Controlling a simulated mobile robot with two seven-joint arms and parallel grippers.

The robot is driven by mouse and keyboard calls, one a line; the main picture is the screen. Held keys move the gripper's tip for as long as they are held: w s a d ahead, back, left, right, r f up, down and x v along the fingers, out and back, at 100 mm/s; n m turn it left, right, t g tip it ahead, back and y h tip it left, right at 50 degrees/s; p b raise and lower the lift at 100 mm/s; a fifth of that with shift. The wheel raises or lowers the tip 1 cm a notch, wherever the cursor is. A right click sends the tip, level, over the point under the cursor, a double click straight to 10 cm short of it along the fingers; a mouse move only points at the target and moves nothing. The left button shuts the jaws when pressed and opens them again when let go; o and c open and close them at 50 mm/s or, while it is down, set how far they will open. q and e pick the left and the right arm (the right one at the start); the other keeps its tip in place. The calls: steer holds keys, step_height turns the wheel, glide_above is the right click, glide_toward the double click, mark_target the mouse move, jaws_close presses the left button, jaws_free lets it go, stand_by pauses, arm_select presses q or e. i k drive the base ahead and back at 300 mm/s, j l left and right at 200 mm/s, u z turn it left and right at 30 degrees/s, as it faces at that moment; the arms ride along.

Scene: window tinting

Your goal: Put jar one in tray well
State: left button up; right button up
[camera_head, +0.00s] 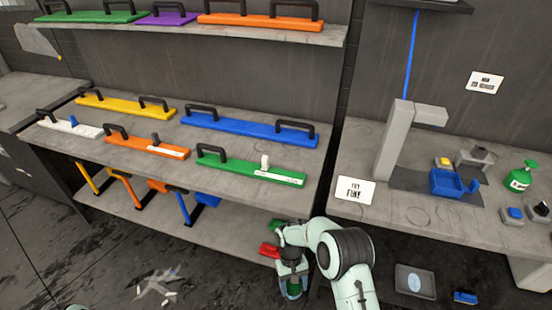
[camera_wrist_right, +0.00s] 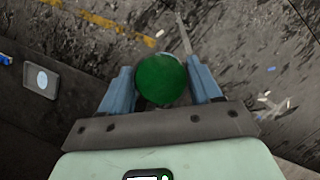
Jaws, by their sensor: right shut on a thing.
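My right gripper (camera_head: 292,282) is low at the centre bottom of the head view, below the shelf's front edge. Its blue fingers (camera_wrist_right: 160,90) are shut on a round green object, which I take for jar one (camera_wrist_right: 160,78). Only its green top shows in the right wrist view, and a small green part (camera_head: 294,291) shows in the head view. A grey tray (camera_head: 402,287) with a pale blue oval well (camera_head: 414,282) is low at the right, apart from the gripper. The tray also shows at the left of the wrist view (camera_wrist_right: 31,86). My left gripper is out of view.
A small blue object (camera_head: 465,297) is right of the tray. A red object (camera_head: 269,250) is beside my right gripper. Shelves (camera_head: 150,215) with coloured handled bars stand behind. A bench (camera_head: 420,215) at the right holds a grey stand and a green bottle (camera_head: 519,178). Scraps (camera_head: 160,287) litter the floor.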

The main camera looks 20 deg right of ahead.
mark_target(444, 185)
steer(key=k+l, duration=0.15)
steer(key=l, duration=0.2)
steer(key=k+l, duration=0.1)
steer(key=l, duration=0.3)
steer(key=k+l, duration=0.15)
steer(key=l, duration=0.2)
steer(key=k+l, duration=0.15)
steer(key=l, duration=0.2)
steer(key=k+l, duration=0.1)
steer(key=l, duration=0.3)
steer(key=k+l, duration=0.15)
steer(key=l, duration=0.2)
steer(key=k+l, duration=0.15)
steer(key=l, duration=0.2)
steer(key=z, duration=0.05)
